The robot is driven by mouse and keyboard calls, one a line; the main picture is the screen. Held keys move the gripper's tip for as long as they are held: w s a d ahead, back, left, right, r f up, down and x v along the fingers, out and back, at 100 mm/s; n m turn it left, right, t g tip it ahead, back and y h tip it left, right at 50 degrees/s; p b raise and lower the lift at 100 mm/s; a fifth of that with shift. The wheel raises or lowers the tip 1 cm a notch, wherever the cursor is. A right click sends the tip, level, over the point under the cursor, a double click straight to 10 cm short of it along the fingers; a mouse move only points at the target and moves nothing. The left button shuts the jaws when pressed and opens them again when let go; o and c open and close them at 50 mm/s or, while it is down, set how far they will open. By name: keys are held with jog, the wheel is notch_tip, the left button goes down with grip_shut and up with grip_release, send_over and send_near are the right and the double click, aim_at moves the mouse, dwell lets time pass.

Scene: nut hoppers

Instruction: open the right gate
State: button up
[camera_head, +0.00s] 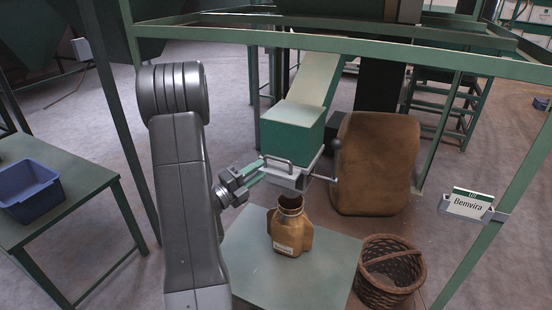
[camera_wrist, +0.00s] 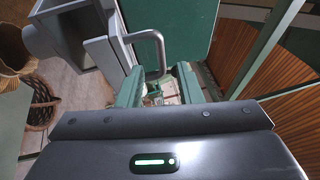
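The gate sits at the foot of a green chute (camera_head: 293,130), with a pale metal outlet (camera_head: 287,178) below it. A grey bar handle (camera_head: 278,160) is on its front; the handle also shows in the wrist view (camera_wrist: 152,36). Only this one gate is clearly seen. My gripper (camera_head: 262,170) is just left of the handle, its green fingers pointing at it. In the wrist view my gripper (camera_wrist: 160,80) is open with a gap between the fingers. The handle's lower end is close to that gap; I cannot tell whether they touch.
A tan open-mouthed sack (camera_head: 291,237) stands on a green table (camera_head: 255,270) under the outlet. A wicker basket (camera_head: 388,272) stands right; a blue bin (camera_head: 30,190) is left. Green frame posts surround the area.

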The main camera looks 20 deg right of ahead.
aim_at(276, 159)
jog(key=x, duration=0.7)
jog(key=shift+w+d+p, duration=0.1)
jog(key=shift+d+p, duration=0.15)
jog(key=shift+p, duration=0.15)
grip_shut()
